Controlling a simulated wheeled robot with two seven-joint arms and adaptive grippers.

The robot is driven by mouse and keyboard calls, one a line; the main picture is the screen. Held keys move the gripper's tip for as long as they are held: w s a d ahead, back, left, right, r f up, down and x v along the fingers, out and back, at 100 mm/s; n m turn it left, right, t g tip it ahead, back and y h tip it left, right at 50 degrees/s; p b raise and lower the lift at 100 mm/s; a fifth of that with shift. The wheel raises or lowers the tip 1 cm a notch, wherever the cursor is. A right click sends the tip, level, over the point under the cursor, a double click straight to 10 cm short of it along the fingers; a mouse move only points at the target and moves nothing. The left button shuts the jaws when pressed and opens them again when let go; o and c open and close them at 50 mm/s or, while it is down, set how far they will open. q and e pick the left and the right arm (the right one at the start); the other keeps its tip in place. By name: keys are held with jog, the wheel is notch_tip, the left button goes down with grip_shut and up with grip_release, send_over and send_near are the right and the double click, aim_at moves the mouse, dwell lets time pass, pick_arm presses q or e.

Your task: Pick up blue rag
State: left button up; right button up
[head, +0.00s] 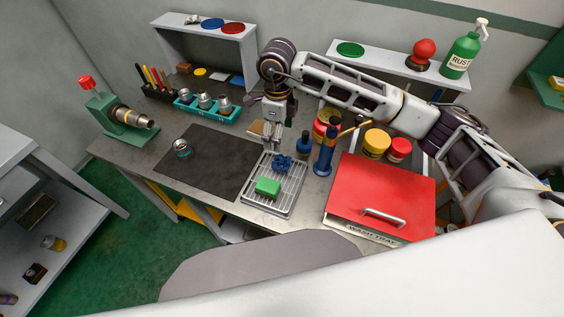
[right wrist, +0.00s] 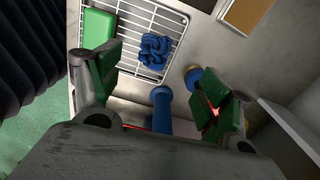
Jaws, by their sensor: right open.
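The blue rag (head: 283,162) is a crumpled blue bundle lying on the wire rack tray (head: 292,198). It also shows in the right wrist view (right wrist: 156,50), beyond the gap between my fingers. A green block (head: 267,187) lies on the same rack, in front of the rag; it shows at the upper left of the right wrist view (right wrist: 98,28). My right gripper (head: 271,143) points down just behind the rag in the head view. Its green-padded fingers (right wrist: 163,85) are spread apart with nothing gripped. My left gripper is not in view.
A tall blue cylinder (head: 325,155) and a small blue bottle (head: 304,144) stand right of the rack. The red wash tray lid (head: 380,190) is farther right. A dark mat (head: 205,165) with a metal ring (head: 181,148) lies left, mostly bare.

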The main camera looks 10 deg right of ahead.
jog(key=p, duration=0.1)
send_over(279, 160)
jog(key=shift+w+f, duration=0.15)
jog(key=shift+f, duration=1.6)
jog(key=shift+w+f, duration=0.15)
jog(key=shift+f, duration=1.6)
jog(key=shift+f, duration=0.15)
jog(key=shift+s+f+p, duration=0.3)
jog(key=shift+f+p, duration=0.25)
jog(key=shift+f, duration=0.25)
jog(key=shift+s+f+p, duration=0.1)
jog(key=shift+f+p, duration=0.2)
jog(key=shift+f, duration=1.4)
jog(key=c, duration=0.7)
